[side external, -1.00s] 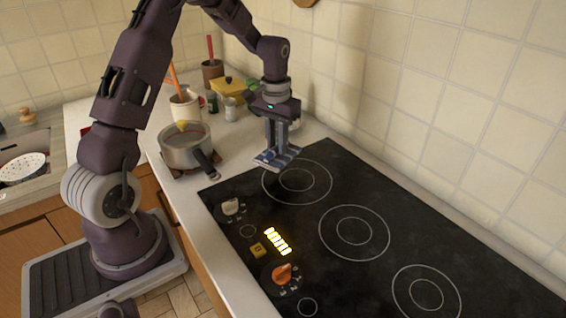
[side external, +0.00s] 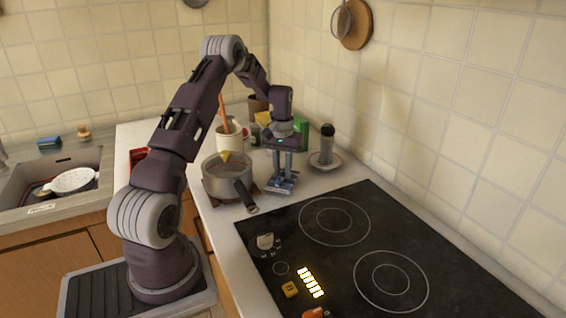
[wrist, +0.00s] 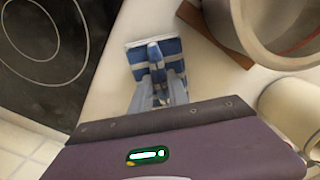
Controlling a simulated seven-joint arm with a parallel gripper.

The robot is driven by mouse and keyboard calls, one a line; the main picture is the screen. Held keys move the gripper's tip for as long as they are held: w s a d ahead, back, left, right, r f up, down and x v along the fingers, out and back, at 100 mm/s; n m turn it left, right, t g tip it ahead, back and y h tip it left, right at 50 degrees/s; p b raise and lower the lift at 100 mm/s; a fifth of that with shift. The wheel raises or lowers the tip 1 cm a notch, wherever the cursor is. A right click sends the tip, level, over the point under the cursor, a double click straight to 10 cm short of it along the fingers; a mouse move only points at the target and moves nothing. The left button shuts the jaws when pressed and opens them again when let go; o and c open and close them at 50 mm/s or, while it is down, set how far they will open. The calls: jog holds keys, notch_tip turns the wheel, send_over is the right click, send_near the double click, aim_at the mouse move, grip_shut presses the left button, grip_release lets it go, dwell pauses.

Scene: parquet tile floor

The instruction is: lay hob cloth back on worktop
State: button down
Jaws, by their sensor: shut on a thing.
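My gripper (side external: 283,174) is shut on the blue-and-white checked cloth (side external: 279,187), low over the pale worktop (side external: 308,188) between the pot and the hob. In the wrist view the cloth (wrist: 137,56) is pinched into an upright fold between my fingertips (wrist: 158,88), with flatter parts spreading to either side. It is at or just above the worktop; I cannot tell whether it touches. The black hob (side external: 345,250) lies in front and to the right, apart from the cloth.
A grey pot (side external: 227,178) stands close left on a wooden trivet (wrist: 213,32), its dark handle (side external: 245,196) pointing toward the hob. Some bare worktop surrounds the cloth.

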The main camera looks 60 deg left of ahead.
jog(key=shift+f, duration=0.3)
jog(key=shift+f, duration=0.45)
dwell(0.3)
jog(key=c, duration=1.2)
grip_release()
jog(key=shift+r, duration=1.55)
jog(key=shift+r, duration=1.95)
